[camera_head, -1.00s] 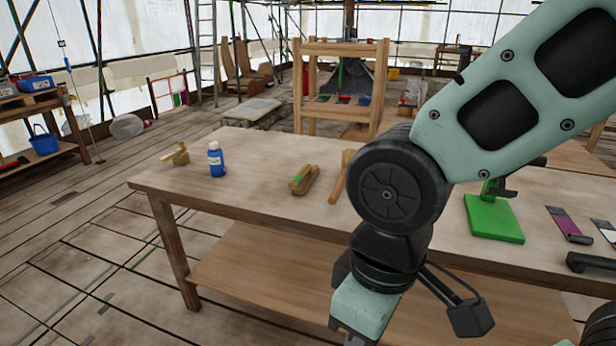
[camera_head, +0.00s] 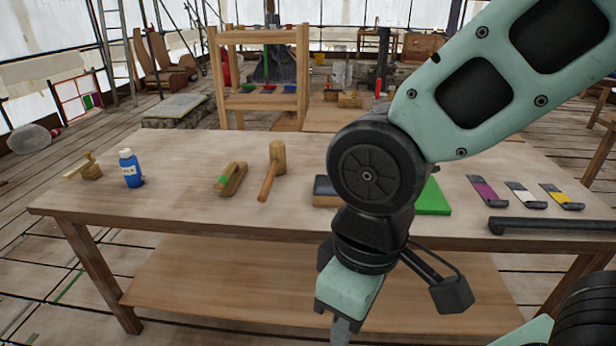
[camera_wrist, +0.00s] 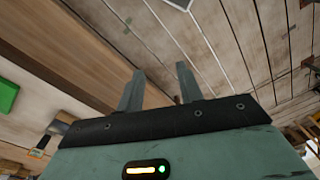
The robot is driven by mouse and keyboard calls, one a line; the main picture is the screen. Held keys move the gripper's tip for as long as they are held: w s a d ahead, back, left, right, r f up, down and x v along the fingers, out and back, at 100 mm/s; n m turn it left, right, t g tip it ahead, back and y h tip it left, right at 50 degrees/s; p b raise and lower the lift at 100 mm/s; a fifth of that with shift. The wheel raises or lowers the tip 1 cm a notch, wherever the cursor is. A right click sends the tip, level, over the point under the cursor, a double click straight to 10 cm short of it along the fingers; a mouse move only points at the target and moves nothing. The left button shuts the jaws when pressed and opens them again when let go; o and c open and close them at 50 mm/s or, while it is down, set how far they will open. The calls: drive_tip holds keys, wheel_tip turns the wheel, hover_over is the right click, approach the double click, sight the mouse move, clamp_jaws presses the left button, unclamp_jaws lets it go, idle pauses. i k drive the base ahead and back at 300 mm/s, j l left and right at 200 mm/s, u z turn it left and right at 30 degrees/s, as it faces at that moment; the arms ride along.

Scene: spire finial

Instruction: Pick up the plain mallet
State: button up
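A wooden mallet (camera_head: 277,152) with a plain head and a handle pointing toward the front lies on the workbench, left of my arm in the head view. A second wooden tool (camera_head: 90,170), possibly another mallet, lies near the bench's left end; its details are too small to tell. My gripper (camera_wrist: 158,78) is open and empty in the wrist view, its two fingers apart over floor planks. In the head view my gripper (camera_head: 342,326) hangs at the bottom, in front of the bench and to the right of the mallet. Its fingertips are mostly cut off there.
The workbench (camera_head: 190,213) also holds a blue bottle (camera_head: 131,170), a wooden block tool with a green mark (camera_head: 231,179), a green plate (camera_head: 432,198), several coloured strips (camera_head: 487,191) and a black bar (camera_head: 550,226). A lower shelf (camera_head: 220,280) spans beneath the bench top.

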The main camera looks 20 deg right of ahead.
sight(277, 149)
drive_tip(key=i+j, duration=0.3)
drive_tip(key=i, duration=0.15)
drive_tip(key=i+j, duration=0.3)
drive_tip(key=i, duration=0.15)
drive_tip(key=i+j, duration=0.3)
drive_tip(key=i, duration=0.15)
drive_tip(key=i+j, duration=0.25)
drive_tip(key=i, duration=0.2)
